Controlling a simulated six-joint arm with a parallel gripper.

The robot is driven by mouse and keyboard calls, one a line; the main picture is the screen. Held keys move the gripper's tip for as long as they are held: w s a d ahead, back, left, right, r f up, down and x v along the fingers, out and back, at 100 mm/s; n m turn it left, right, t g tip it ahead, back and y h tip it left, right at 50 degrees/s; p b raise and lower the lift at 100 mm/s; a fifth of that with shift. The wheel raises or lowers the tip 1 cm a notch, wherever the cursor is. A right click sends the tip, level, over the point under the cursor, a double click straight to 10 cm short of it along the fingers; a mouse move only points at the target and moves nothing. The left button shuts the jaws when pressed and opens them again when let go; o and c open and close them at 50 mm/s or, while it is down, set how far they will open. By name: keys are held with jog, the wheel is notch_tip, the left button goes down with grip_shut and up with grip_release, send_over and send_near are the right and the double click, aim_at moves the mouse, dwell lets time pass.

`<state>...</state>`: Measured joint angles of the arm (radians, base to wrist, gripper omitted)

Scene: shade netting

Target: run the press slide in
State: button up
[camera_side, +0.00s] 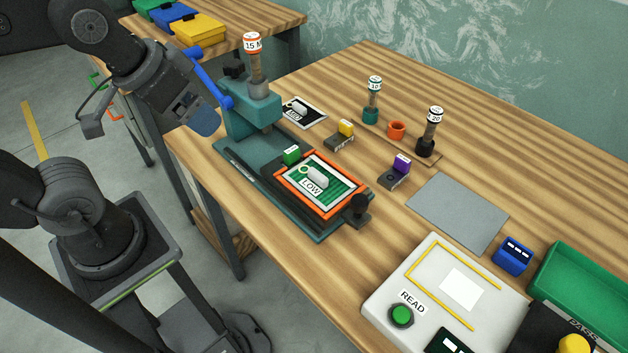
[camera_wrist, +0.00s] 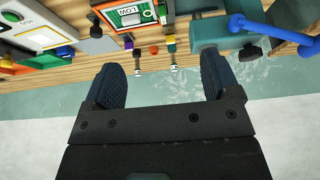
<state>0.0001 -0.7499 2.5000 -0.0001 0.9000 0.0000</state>
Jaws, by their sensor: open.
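The teal press (camera_side: 250,115) stands on the wooden table with a blue lever (camera_side: 208,75) on its side and a tool marked 15 in its top. Its slide, an orange frame (camera_side: 325,206) around a green plate labelled LOW (camera_side: 340,191), sits on the dark rails at the end away from the press head. A black knob (camera_side: 357,208) is at the slide's outer end. My gripper (camera_side: 206,120) hangs left of the press, beside the lever, apart from the slide. In the wrist view my gripper (camera_wrist: 163,82) is open and empty, with the slide frame (camera_wrist: 102,10) beyond.
Small yellow and purple blocks (camera_side: 400,167) lie nearby. A grey sheet (camera_side: 458,212), a white READ box (camera_side: 380,300) and a green tray (camera_side: 585,290) are on the right.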

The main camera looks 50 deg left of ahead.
jog(key=shift+c, duration=0.4)
jog(key=shift+w+r, duration=0.15)
jog(key=shift+c, duration=0.7)
jog(key=w+d+g, duration=0.1)
jog(key=w+d, duration=0.1)
jog(key=w, duration=0.1)
jog(key=w+d+r+m, duration=0.1)
jog(key=w+d, duration=0.1)
jog(key=w, duration=0.1)
jog(key=w+d+g, duration=0.1)
jog(key=w+d, duration=0.1)
jog(key=w, duration=0.1)
jog(key=shift+w+d+r+m+g+h, duration=0.2)
jog(key=shift+d+r+m+g+h, duration=0.1)
jog(key=shift+d+r, duration=0.1)
jog(key=shift+c, duration=1)
jog(key=m+g, duration=0.1)
jog(key=g, duration=0.2)
send_over(361, 199)
notch_tip(361, 199, down, 7)
notch_tip(361, 199, down, 13)
jog(key=shift+f, duration=0.2)
grip_shut()
